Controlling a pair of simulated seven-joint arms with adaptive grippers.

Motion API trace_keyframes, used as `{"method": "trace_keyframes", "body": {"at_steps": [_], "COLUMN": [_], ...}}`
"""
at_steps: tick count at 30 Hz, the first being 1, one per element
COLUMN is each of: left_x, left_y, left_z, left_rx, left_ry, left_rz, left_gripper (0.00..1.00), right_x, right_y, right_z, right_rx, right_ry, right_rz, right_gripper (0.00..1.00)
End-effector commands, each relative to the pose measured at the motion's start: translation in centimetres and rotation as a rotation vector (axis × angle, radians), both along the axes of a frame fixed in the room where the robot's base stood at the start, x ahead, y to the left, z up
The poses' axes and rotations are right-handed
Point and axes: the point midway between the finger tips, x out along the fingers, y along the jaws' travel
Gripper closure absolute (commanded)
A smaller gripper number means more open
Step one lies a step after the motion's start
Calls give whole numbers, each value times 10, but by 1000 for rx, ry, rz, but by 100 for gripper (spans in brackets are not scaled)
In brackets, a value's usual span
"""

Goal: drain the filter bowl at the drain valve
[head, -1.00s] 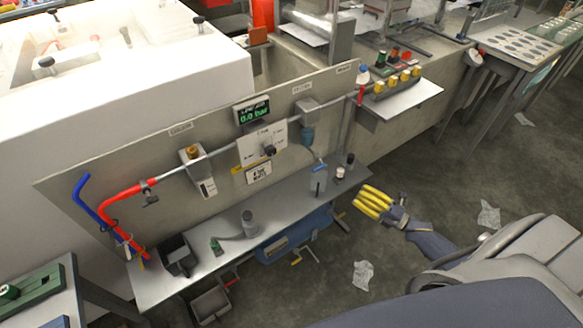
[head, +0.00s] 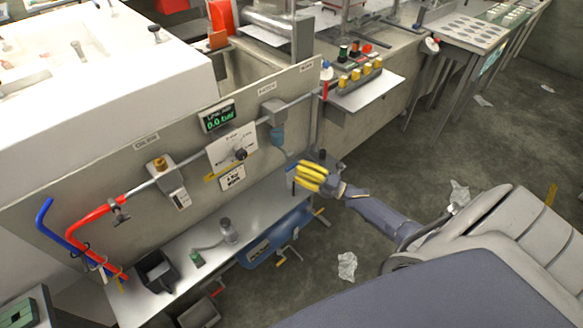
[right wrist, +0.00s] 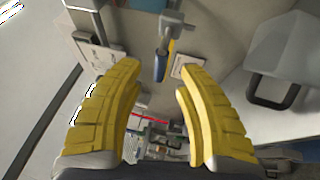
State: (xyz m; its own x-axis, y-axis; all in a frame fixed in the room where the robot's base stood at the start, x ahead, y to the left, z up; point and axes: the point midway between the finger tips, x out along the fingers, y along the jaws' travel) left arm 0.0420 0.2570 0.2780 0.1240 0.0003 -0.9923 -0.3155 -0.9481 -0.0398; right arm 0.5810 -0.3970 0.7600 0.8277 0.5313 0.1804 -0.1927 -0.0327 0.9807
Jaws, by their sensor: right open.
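The filter bowl (head: 277,136) is a translucent blue-grey cup under the grey filter head (head: 272,113) on the panel's pipe. A thin hose (head: 287,153) runs down from it towards the shelf. The drain valve is not clear in the head view; my gripper hides that area. My right gripper (head: 312,177), with yellow fingers, is at the shelf's right end, below and right of the bowl. The right wrist view shows its fingers (right wrist: 155,110) apart and empty. A blue-ended part on a metal stem (right wrist: 160,66) lies beyond the gap between them. My left gripper is not in view.
The gauge (head: 217,117) reads 0.0 bar. A black bin (head: 156,271) and a grey cylinder (head: 228,232) stand on the metal shelf (head: 190,283). Crumpled film (head: 347,266) lies on the floor.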

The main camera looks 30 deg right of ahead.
Motion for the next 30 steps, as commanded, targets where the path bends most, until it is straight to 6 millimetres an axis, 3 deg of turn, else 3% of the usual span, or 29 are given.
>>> {"method": "trace_keyframes", "body": {"at_steps": [9,23,30], "left_x": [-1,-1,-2], "left_y": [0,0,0], "left_z": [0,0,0], "left_rx": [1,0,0], "left_ry": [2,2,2], "left_rz": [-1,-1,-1], "left_gripper": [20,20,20], "right_x": [25,29,29], "right_y": [16,19,18], "right_z": [5,6,6], "right_rx": [1,0,0], "right_ry": [1,0,0], "right_rz": [0,0,0], "right_gripper": [64,61,89]}}
